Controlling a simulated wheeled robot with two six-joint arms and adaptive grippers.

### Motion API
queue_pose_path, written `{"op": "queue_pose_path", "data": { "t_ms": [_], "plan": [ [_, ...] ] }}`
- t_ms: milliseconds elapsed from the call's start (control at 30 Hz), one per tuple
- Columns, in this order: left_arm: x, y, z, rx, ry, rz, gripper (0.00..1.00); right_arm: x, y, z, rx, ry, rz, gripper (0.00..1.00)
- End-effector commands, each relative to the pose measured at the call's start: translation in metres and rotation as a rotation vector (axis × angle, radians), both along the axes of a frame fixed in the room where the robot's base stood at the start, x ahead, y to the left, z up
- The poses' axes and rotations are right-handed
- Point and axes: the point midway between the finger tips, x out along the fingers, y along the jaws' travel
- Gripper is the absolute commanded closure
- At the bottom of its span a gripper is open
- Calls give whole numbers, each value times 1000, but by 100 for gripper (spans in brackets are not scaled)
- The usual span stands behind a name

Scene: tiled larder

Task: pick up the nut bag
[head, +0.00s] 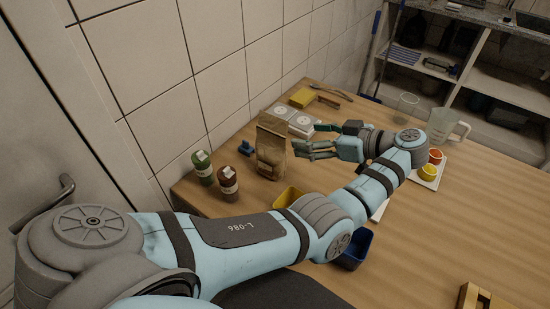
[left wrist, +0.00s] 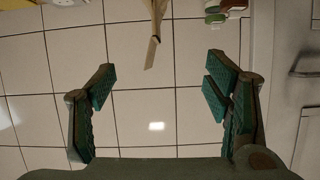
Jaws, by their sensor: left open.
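The nut bag, which I take to be the brown paper bag (head: 271,150), stands upright on the wooden table near the tiled wall. My left gripper (head: 305,138) is just to its right in the head view, fingers pointing toward it, apart from it. In the left wrist view, the bag (left wrist: 156,28) shows at the top centre, between the lines of the two fingers but beyond their tips. My left gripper (left wrist: 160,76) is open with nothing between its fingers there. My right gripper is not in view.
A green jar (head: 202,165), a brown jar (head: 228,181) and a blue object (head: 246,148) stand left of the bag. White boxes (head: 301,125) lie behind the gripper.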

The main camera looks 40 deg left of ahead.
Motion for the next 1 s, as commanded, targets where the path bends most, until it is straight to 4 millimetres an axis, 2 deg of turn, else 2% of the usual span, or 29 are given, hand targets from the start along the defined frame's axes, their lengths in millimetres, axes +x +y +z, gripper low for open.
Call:
{"op": "queue_pose_path", "data": {
  "t_ms": [33,200,300,433,700,867,1000],
  "plan": [
    [0,0,-27,0,0,0,29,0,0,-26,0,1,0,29],
    [1,-1,-65,0,0,-2,29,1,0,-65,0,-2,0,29],
    [1,-1,-81,0,1,-4,29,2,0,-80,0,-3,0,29],
    [0,14,-88,1,1,0,29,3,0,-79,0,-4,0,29],
    [-2,76,-111,1,1,0,29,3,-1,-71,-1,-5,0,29],
    [-4,95,-120,0,2,1,29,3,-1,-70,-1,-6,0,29],
    [-7,121,-133,2,1,2,29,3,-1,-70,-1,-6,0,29]
  ]
}}
